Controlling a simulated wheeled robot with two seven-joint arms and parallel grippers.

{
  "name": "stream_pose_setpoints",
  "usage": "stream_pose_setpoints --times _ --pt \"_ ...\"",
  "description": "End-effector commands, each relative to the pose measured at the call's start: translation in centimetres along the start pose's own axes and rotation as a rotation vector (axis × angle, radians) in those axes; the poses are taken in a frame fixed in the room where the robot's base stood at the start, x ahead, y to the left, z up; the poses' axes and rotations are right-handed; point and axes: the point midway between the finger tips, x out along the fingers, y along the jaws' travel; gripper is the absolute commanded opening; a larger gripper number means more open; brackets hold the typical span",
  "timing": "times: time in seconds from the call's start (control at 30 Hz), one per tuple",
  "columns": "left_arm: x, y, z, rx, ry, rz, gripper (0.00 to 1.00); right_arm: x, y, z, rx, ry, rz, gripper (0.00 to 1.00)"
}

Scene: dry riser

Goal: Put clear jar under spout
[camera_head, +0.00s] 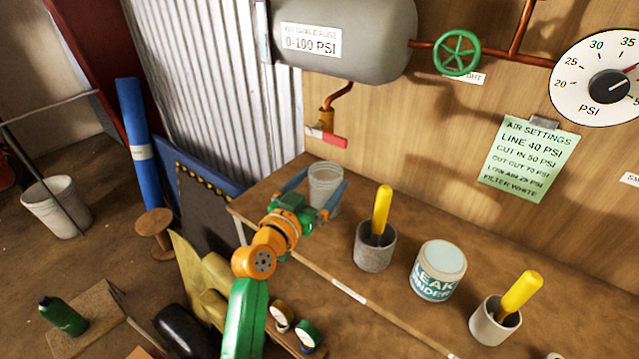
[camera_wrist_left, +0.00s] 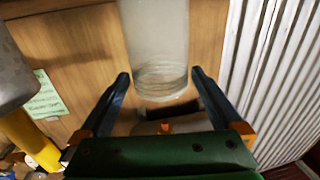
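The clear jar (camera_head: 325,187) stands upright at the bench's far left end, by the wall. In the left wrist view, the clear jar (camera_wrist_left: 158,45) fills the space between the fingertips. My left gripper (camera_head: 321,190) has one finger on each side of the jar; it also shows in the left wrist view (camera_wrist_left: 161,76). I cannot tell whether the fingers press on the glass or leave a small gap. The brass spout (camera_head: 326,117), with its red lever (camera_head: 327,137), hangs from the grey tank (camera_head: 345,40), above and behind the jar. My right gripper is not in view.
On the wooden bench (camera_head: 400,270), right of the jar, stand a grey cup (camera_head: 374,250) with a yellow handle, a labelled tin (camera_head: 438,275) and another cup (camera_head: 492,325). Corrugated metal (camera_head: 215,75) is on the left. The bench between jar and first cup is clear.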

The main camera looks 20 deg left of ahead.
Motion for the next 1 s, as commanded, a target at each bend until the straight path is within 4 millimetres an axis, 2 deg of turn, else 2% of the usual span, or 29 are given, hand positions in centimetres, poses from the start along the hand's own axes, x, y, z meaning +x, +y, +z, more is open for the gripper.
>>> stream_pose_setpoints --times 0.13,0.23,0.5,0.6,0.73,1.0 --pt "-0.4 0.0 0.1 0.000 -0.001 -0.001 1.00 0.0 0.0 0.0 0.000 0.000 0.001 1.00" --pt "-1.7 -0.1 0.1 0.000 -0.002 -0.001 1.00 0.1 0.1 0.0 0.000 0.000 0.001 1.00" --pt "-8.8 0.0 0.3 0.004 -0.003 0.000 1.00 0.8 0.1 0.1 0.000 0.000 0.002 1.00" --pt "-10.7 -0.1 0.3 0.002 -0.003 -0.001 1.00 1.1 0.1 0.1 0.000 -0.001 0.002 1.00" --pt "-11.9 0.0 0.1 0.001 -0.001 0.001 1.00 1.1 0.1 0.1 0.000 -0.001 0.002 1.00" --pt "-12.0 0.0 -0.1 0.000 0.001 0.001 1.00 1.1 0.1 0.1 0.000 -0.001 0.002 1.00"
